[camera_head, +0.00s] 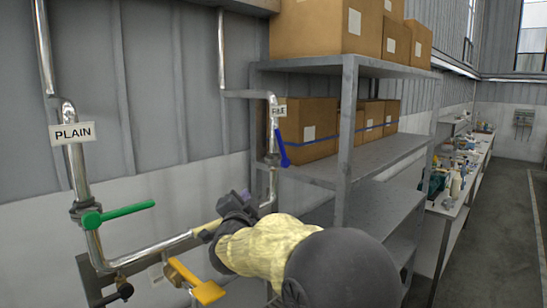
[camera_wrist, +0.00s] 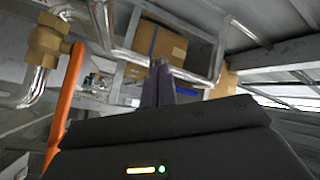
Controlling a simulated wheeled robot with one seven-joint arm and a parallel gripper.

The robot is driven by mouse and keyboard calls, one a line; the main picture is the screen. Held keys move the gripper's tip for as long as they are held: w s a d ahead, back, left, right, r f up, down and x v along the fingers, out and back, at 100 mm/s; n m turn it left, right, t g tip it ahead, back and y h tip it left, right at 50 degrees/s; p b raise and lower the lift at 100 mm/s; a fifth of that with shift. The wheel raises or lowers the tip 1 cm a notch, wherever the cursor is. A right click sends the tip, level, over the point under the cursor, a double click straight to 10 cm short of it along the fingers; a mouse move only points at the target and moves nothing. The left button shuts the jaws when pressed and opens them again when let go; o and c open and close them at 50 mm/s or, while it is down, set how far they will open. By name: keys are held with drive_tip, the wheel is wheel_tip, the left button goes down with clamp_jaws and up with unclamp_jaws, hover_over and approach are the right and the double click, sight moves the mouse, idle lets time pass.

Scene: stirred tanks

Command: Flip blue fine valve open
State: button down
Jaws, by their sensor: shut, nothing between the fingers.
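A green handle (camera_head: 118,214) is on the PLAIN pipe (camera_head: 75,160) at left. An orange-yellow handle (camera_head: 195,282) is low, near my arm; an orange handle (camera_wrist: 65,110) is close at left in the wrist view. A metal shelf (camera_head: 347,140) with boxes stands right of the blue handle.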

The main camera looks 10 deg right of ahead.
wheel_tip(320, 180, up, 6)
drive_tip(key=s+m+g+h+b, duration=0.1)
drive_tip(key=s+m+g+h, duration=0.1)
drive_tip(key=m+h, duration=0.8)
drive_tip(key=shift+f+m+g, duration=0.15)
drive_tip(key=shift+m+g, duration=0.15)
drive_tip(key=shift+m, duration=1)
drive_tip(key=shift+w+d, duration=0.1)
drive_tip(key=shift+d, duration=0.05)
drive_tip(key=p, duration=0.7)
approach(279, 143)
drive_tip(key=x, duration=0.5)
drive_tip(key=shift+w+d+r, duration=0.15)
drive_tip(key=shift+r, duration=0.05)
drive_tip(key=shift+w+d+p, duration=0.45)
drive_tip(key=shift+w, duration=0.05)
